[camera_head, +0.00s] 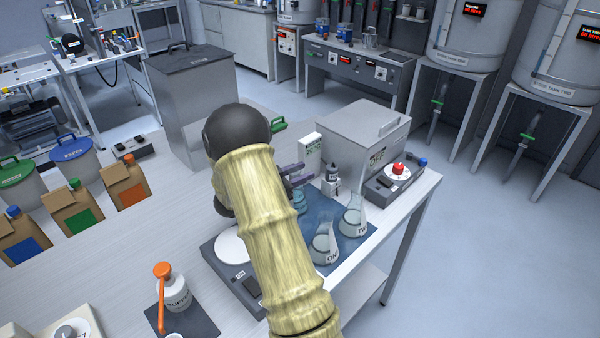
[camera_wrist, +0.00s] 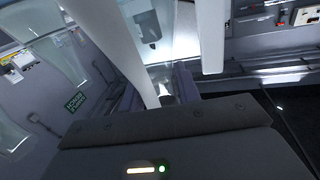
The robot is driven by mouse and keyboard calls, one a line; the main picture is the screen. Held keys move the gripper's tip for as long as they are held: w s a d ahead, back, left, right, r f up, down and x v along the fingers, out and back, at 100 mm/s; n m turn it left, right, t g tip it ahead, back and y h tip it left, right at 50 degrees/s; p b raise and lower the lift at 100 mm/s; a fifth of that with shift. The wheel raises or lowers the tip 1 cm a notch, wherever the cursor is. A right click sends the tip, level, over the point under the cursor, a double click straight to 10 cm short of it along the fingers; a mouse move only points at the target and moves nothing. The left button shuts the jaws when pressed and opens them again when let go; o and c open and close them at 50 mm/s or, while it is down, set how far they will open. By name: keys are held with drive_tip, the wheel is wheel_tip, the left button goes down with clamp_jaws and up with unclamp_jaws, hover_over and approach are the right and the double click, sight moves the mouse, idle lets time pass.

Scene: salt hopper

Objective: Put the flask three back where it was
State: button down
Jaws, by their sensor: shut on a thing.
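My gripper (camera_head: 297,176) shows only in part past my own arm in the head view, its purple fingers above the blue mat (camera_head: 325,212). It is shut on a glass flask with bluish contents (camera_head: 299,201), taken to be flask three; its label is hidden. I cannot tell whether its base touches the mat. Flask one (camera_head: 324,246) and flask two (camera_head: 353,217) stand upright on the mat, to its right. In the wrist view the purple fingers (camera_wrist: 158,88) are at the glass, which blurs with pale strips across the picture.
A grey box (camera_head: 362,140), a small dark bottle (camera_head: 331,180) and a device with a red knob (camera_head: 397,171) stand behind the mat. A plate device (camera_head: 232,248) is left of my arm. An orange-topped bottle (camera_head: 172,290) stands at the front.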

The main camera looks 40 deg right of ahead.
drive_tip(key=shift+f, duration=0.1)
drive_tip(key=c, duration=1)
unclamp_jaws()
drive_tip(key=shift+r, duration=0.2)
drive_tip(key=shift+a+f, duration=0.1)
drive_tip(key=shift+a, duration=0.25)
drive_tip(key=a+b, duration=0.1)
drive_tip(key=a, duration=0.6)
drive_tip(key=shift+w, duration=0.4)
drive_tip(key=shift+d, duration=0.1)
